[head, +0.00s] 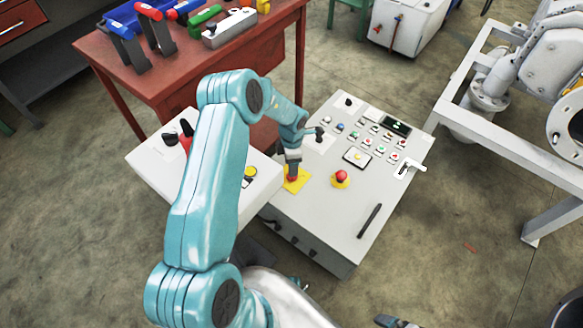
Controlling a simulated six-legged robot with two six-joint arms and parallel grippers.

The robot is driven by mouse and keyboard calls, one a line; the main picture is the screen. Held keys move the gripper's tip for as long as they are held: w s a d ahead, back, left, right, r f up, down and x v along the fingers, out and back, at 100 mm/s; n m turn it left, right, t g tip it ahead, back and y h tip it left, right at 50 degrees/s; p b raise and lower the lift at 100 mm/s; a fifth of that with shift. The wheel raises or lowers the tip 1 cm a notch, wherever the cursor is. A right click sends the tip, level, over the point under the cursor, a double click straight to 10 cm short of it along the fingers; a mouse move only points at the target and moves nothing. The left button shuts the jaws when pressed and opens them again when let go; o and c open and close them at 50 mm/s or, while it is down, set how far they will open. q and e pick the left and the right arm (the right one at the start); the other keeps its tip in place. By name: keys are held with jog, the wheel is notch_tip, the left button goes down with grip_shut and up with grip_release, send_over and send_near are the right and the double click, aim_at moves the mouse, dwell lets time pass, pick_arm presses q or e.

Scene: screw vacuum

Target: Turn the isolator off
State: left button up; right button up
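The isolator looks to be the red rotary handle on a yellow plate (300,183) at the left edge of the grey control panel (322,222). My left arm reaches across the panel, and my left gripper (292,172) points down right at this handle. The fingertips hide most of the handle, so its angle and whether the fingers grip it cannot be told. A dark tip at the bottom edge looks like part of my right gripper (386,321); it is mostly cut off and well away from the panel.
A red mushroom button (341,177) on a yellow base sits right of the isolator, with several small buttons behind. A black lever (369,220) is near the panel's front right. A second box (150,158) stands left, partly behind my arm. A red table (150,62) stands behind.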

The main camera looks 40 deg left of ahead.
pick_arm(q)
notch_tip(320, 180, up, 10)
jog(key=p, duration=0.1)
dwell(0.5)
jog(key=s+d+m+h+p, duration=0.1)
jog(key=s+d+m+p, duration=0.1)
jog(key=s+d+m, duration=0.4)
jog(key=s+d+m+h+p, duration=0.1)
jog(key=s+d+m+p, duration=0.2)
jog(key=s+d+m, duration=0.4)
jog(key=s+d+m+h+p, duration=0.2)
jog(key=s+d+m, duration=0.5)
jog(key=d+m, duration=0.6)
jog(key=d+p, duration=0.1)
jog(key=d, duration=0.2)
jog(key=shift+d+f+m, duration=0.2)
jog(key=shift+m, duration=0.1)
